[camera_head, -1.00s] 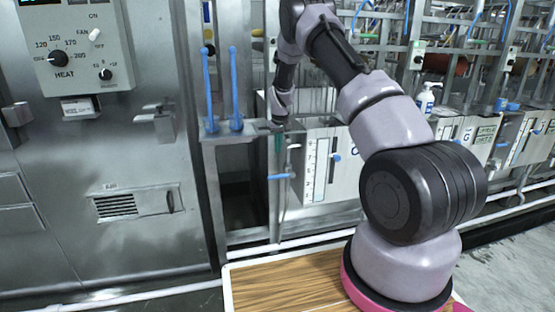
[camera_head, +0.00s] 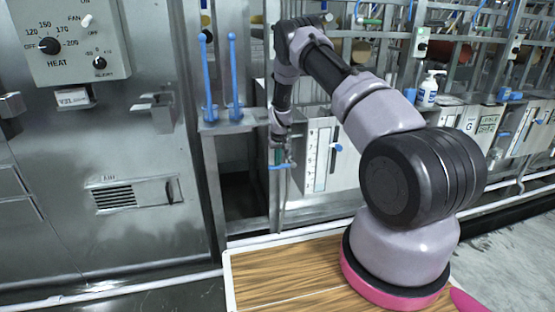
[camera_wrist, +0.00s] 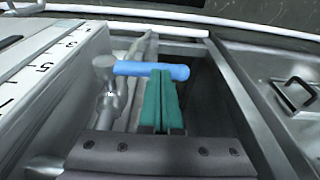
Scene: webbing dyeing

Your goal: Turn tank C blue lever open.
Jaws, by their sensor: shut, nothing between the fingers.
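The blue lever (camera_head: 281,166) sticks out sideways from a metal valve left of a gauge panel (camera_head: 322,155). In the wrist view the same blue lever (camera_wrist: 138,68) lies across the picture, its fitting at the left and its free end at the right. My gripper (camera_head: 278,160) points down right at the lever. Its green fingers, seen in the wrist view (camera_wrist: 162,78), are together with nothing between them. Their tips overlap the lever near its free end; I cannot tell if they touch. The tank's letter is hidden behind my arm.
Two tall blue levers (camera_head: 234,85) stand up to the left of my gripper. A steel heater cabinet (camera_head: 85,150) fills the left side. A wooden board (camera_head: 280,275) lies below in front.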

